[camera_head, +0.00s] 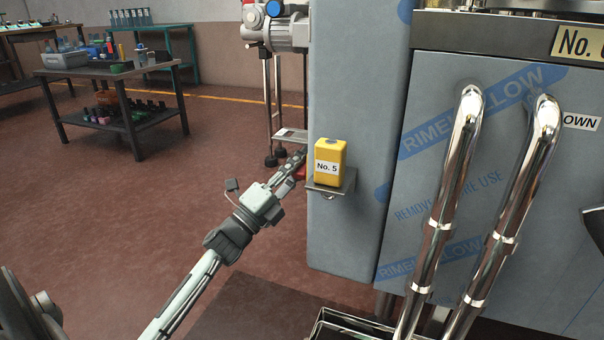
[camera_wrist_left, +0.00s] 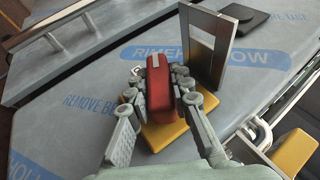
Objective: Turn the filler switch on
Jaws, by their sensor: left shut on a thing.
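The filler switch shows in the left wrist view as a red handle (camera_wrist_left: 158,82) on a yellow base (camera_wrist_left: 166,136), mounted on the film-wrapped grey-blue filler panel (camera_wrist_left: 256,58). My left gripper (camera_wrist_left: 161,80) is shut on the red handle, with one finger on each long side. In the head view my left gripper (camera_head: 297,162) reaches the left edge of the filler's side panel (camera_head: 355,70). Only a small red bit (camera_head: 300,173) of the switch shows there; the rest is hidden. My right gripper is not in view.
Shiny pipes (camera_head: 437,220) stand at right. An upright metal plate (camera_wrist_left: 222,45) stands close by the switch. Open floor (camera_head: 130,205) lies left.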

